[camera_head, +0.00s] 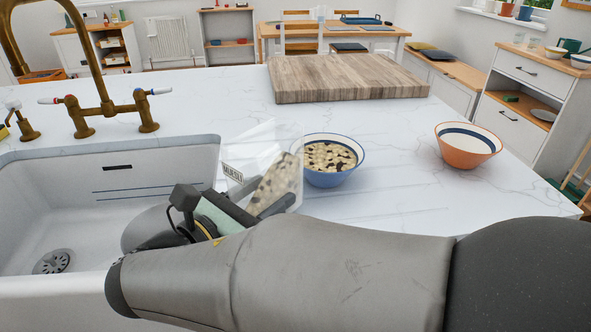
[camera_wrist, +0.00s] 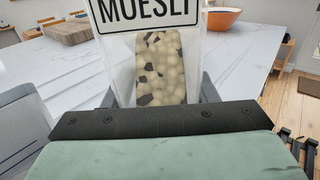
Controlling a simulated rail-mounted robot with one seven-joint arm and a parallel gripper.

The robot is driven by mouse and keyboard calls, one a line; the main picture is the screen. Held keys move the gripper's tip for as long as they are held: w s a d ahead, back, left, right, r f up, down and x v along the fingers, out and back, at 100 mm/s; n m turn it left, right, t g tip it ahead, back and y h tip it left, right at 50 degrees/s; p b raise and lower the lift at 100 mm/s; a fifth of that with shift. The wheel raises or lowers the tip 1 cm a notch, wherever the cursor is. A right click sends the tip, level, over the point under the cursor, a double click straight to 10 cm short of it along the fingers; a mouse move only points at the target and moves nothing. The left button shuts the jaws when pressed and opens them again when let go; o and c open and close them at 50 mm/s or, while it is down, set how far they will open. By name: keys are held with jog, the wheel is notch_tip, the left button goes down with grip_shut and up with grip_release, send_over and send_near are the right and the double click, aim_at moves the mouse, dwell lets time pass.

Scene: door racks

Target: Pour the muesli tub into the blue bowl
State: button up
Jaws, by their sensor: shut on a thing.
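The muesli tub (camera_head: 279,181) is a clear container with a "MUESLI" label, held tilted beside the blue bowl, with some muesli inside it. In the wrist view the tub (camera_wrist: 160,70) stands straight in front of my gripper, its label at the top. My gripper (camera_head: 250,196) is shut on the tub, at the right edge of the sink; its fingers also show on both sides of the tub in the wrist view (camera_wrist: 158,90). The blue bowl (camera_head: 328,178) sits upright on the white worktop just right of the tub and contains muesli. The wrist view does not show the blue bowl.
An orange bowl (camera_head: 468,146) stands on the worktop to the right; it also shows in the wrist view (camera_wrist: 222,18). A wooden board (camera_head: 345,78) lies at the back. The sink (camera_head: 110,200) and brass tap (camera_head: 105,115) are at the left. The worktop between the bowls is clear.

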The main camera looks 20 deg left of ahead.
jog(key=shift+r, duration=0.1)
notch_tip(320, 180, up, 5)
jog(key=p, duration=0.5)
jog(key=shift+r, duration=0.1)
jog(key=w+d+r+n+y, duration=0.2)
jog(key=w+d+r+y, duration=0.2)
jog(key=w+d+r, duration=0.85)
jog(key=w+d+f+n+t+y, duration=0.15)
jog(key=w+d, duration=0.25)
jog(key=d, duration=0.7)
jog(key=w+d+f+n+g+y, duration=0.1)
jog(key=w+d+f, duration=0.25)
jog(key=d, duration=0.75)
notch_tip(320, 180, up, 14)
jog(key=w+p, duration=0.1)
jog(key=p, duration=1.2)
